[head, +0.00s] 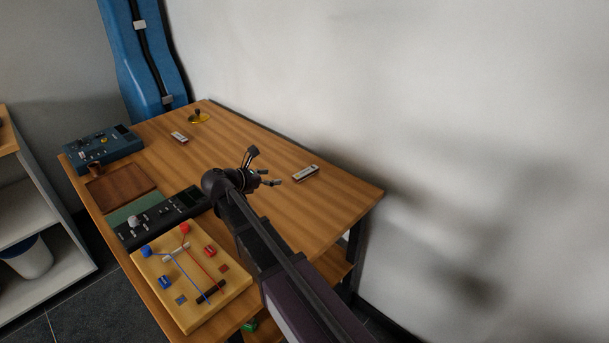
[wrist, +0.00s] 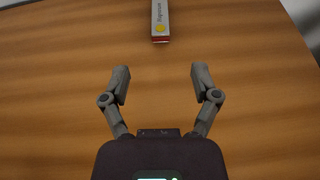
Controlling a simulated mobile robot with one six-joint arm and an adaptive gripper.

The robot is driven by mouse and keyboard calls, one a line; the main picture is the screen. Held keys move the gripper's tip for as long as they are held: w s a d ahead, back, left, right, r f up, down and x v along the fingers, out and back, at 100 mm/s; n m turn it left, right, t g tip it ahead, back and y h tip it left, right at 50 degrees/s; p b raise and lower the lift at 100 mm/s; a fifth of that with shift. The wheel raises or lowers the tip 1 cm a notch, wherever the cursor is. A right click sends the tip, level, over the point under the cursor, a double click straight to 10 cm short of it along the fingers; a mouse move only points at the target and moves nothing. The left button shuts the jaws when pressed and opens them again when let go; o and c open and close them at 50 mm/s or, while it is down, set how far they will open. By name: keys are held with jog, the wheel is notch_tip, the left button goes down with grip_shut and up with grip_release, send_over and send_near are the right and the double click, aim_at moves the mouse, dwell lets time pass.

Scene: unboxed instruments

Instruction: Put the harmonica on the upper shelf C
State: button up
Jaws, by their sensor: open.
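A small pale, narrow block (head: 306,173) lies on the wooden table near its right edge, just beyond my gripper. It also shows in the wrist view (wrist: 160,22), with dark lettering, a yellow dot and a red near end. It may be the harmonica, but the lettering is too small to read surely. A similar pale block (head: 179,136) lies farther back. My gripper (head: 265,168) is open and empty above the table. In the wrist view its spread fingertips (wrist: 160,75) are short of the lettered block, which is roughly centred between them. No shelf marked C can be read.
A shelf unit (head: 45,217) with a white bin stands at the left. A blue case (head: 145,60) stands behind; a wall bounds the right.

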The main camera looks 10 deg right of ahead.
jog(key=b, duration=0.3)
send_near(302, 173)
jog(key=shift+x, duration=2.3)
jog(key=shift+b+x, duration=1.1)
jog(key=shift+x, duration=1.5)
grip_shut()
